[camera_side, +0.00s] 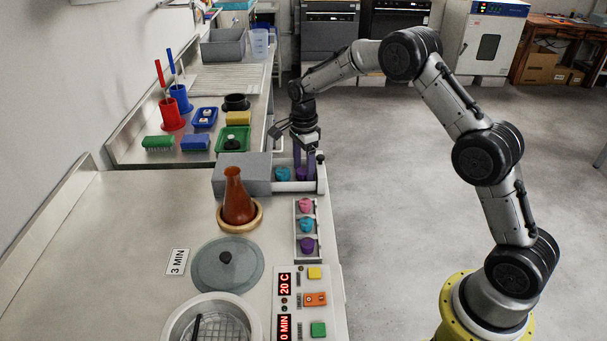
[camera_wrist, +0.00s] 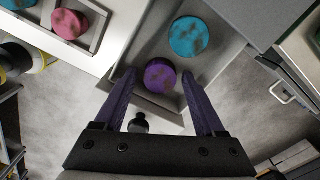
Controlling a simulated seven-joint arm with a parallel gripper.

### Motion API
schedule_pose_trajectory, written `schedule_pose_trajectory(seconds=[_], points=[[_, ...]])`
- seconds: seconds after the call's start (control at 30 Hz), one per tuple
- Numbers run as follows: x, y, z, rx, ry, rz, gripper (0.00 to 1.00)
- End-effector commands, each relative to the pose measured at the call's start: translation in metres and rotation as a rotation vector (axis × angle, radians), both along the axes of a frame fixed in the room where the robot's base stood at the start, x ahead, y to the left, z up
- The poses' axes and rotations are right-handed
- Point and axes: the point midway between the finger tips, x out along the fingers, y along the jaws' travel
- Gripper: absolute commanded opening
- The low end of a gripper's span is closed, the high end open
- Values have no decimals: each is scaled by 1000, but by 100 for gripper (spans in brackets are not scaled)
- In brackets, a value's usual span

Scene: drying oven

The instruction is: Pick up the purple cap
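A round purple cap with darker blotches (camera_wrist: 160,76) lies in an open light-grey drawer (camera_side: 320,182), beside a teal cap (camera_wrist: 188,37). In the side view this purple cap (camera_side: 302,174) is at the lower ends of my fingers, partly hidden, with the teal cap (camera_side: 283,174) to its left. My gripper (camera_wrist: 159,78) is open, its purple fingers on either side of the cap, with visible gaps in the wrist view. In the side view my gripper (camera_side: 303,172) points down into the drawer. Another purple cap (camera_side: 307,245) sits in a rack nearer the camera.
The rack (camera_side: 295,243) also holds a pink cap (camera_side: 306,205) and a teal cap (camera_side: 306,225). A grey housing (camera_side: 242,172) stands left of the drawer. The drawer's black knob (camera_wrist: 139,122) is near my fingers. An orange flask (camera_side: 237,198) stands on the bench.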

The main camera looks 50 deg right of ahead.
Motion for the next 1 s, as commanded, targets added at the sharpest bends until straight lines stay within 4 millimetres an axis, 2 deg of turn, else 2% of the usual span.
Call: schedule_pose_trajectory(seconds=[0.03, 0.07, 0.37, 0.77, 1.0], points=[[0, 0, 0, 0, 0, 0, 61], [0, 0, 0, 0, 0, 0, 56], [0, 0, 0, 0, 0, 0, 2], [1, 0, 6, -1, -2, 0, 0], [1, 0, 34, 0, -4, 0, 0]])
